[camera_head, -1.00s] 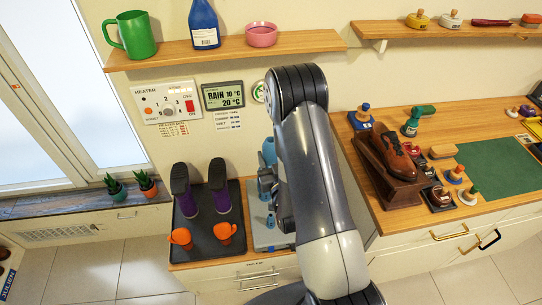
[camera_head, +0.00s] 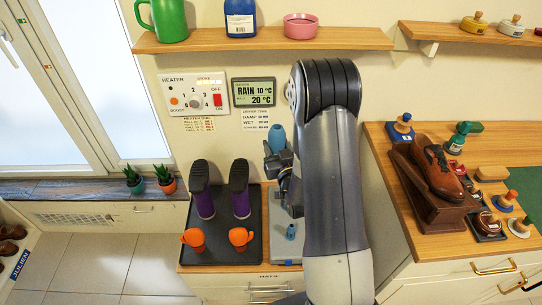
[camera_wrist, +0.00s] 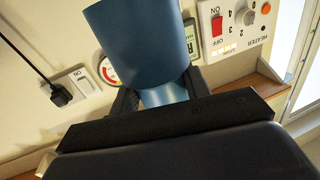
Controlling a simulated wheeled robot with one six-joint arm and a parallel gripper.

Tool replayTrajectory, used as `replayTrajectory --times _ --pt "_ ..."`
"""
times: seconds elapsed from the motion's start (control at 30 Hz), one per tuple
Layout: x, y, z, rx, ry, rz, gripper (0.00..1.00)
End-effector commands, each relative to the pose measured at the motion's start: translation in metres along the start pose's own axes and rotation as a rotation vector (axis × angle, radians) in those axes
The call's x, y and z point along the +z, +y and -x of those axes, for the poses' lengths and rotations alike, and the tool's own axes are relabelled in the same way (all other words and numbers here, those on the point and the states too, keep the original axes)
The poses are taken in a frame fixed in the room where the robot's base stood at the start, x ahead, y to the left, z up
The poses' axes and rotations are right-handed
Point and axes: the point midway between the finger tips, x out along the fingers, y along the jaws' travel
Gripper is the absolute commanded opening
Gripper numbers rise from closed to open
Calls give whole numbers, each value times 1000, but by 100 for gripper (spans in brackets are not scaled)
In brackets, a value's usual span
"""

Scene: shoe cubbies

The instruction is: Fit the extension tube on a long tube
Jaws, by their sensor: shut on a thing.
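My gripper (camera_head: 280,163) is shut on a blue extension tube (camera_head: 277,138) and holds it upright above a grey tray (camera_head: 284,246). In the wrist view the wide end of the blue tube (camera_wrist: 140,42) rises above the gripper fingers (camera_wrist: 165,98), which close on its narrower lower part. A short blue stub (camera_head: 291,231) stands on the grey tray, below and apart from the held tube. My arm hides the tray's right side, so other tubes there cannot be seen.
A heater panel (camera_head: 194,94) is on the wall behind, under a shelf (camera_head: 265,40). A wooden counter (camera_head: 443,240) stands right.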

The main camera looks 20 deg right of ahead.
Motion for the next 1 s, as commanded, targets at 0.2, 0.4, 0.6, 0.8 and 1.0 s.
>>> replayTrajectory --times 0.2,0.4,0.6,0.8,1.0 --pt "15 25 -11 11 6 1 22" --pt "22 47 -18 22 6 3 22" --pt "27 72 -21 38 7 5 22" --pt "32 97 -22 60 6 6 22" --pt "36 123 -19 88 7 8 22"
